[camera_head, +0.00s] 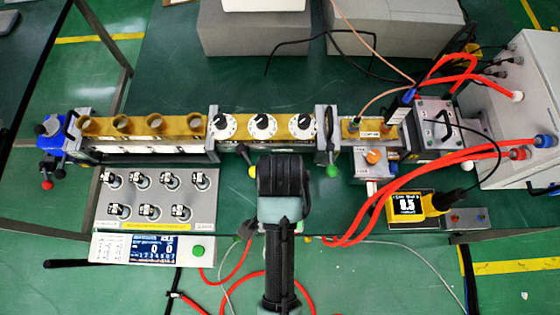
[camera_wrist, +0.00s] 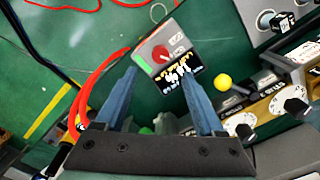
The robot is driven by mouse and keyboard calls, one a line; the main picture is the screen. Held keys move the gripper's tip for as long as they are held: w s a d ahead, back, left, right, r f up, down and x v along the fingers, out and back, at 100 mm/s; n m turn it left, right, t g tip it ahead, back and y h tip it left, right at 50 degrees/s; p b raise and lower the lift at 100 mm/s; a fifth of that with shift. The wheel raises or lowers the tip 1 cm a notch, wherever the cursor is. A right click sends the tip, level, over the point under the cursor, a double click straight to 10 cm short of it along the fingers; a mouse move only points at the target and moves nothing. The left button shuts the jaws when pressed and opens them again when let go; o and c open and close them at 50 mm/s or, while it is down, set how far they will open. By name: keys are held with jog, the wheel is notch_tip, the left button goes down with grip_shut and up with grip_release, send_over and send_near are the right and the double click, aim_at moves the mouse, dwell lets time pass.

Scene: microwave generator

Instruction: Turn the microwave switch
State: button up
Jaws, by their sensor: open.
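In the wrist view a small grey switch box (camera_wrist: 176,40) with a red rotary knob (camera_wrist: 161,53), a green patch and a black printed label lies just beyond my fingertips. I take it to be the microwave switch. My gripper (camera_wrist: 157,70) is open, with its two blue fingers spread and nothing between them. The knob lies roughly between the finger lines, slightly past the tips; I cannot tell the exact distance. In the head view my arm covers the gripper and most of the area under it, so the box is not clearly seen there.
A brass waveguide line (camera_head: 150,125) with white dials (camera_head: 262,126) runs across the green table. Red cables (camera_head: 365,228) and a yellow meter (camera_head: 412,208) lie right. A red cable (camera_wrist: 98,85) passes beside my left finger.

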notch_tip(320, 180, down, 11)
jog(key=shift+w+f, duration=0.1)
jog(key=shift+c, duration=0.3)
grip_shut()
